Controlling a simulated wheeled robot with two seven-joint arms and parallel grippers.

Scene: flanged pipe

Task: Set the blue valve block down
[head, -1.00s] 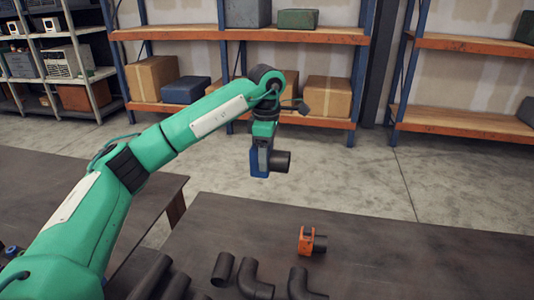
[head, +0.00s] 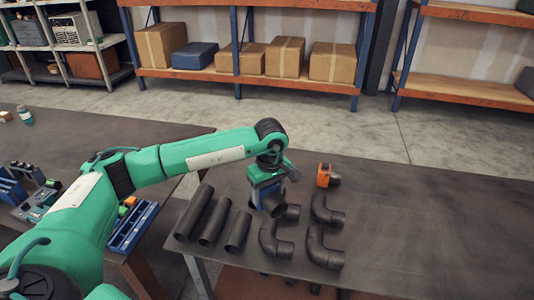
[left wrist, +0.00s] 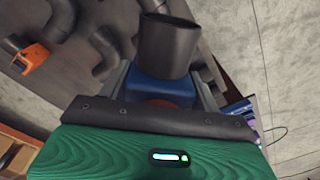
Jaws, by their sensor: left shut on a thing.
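My left gripper (head: 266,186) points down over the dark table (head: 410,215) and is shut on the blue valve block (left wrist: 165,91). A dark round pipe stub (left wrist: 168,45) sticks out of the block; the stub (head: 274,206) also shows in the head view. The gripper hides most of the block in the head view. The block is close above or on the tabletop; I cannot tell whether it touches. Dark elbow pipes lie right beside it. My right gripper is not in view.
Several straight dark pipes (head: 238,231) lie left of the block and elbow pipes (head: 325,248) lie right of it. An orange valve block (head: 325,174) stands behind them. The table's right part is clear. A blue tray (head: 133,226) sits on the left table.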

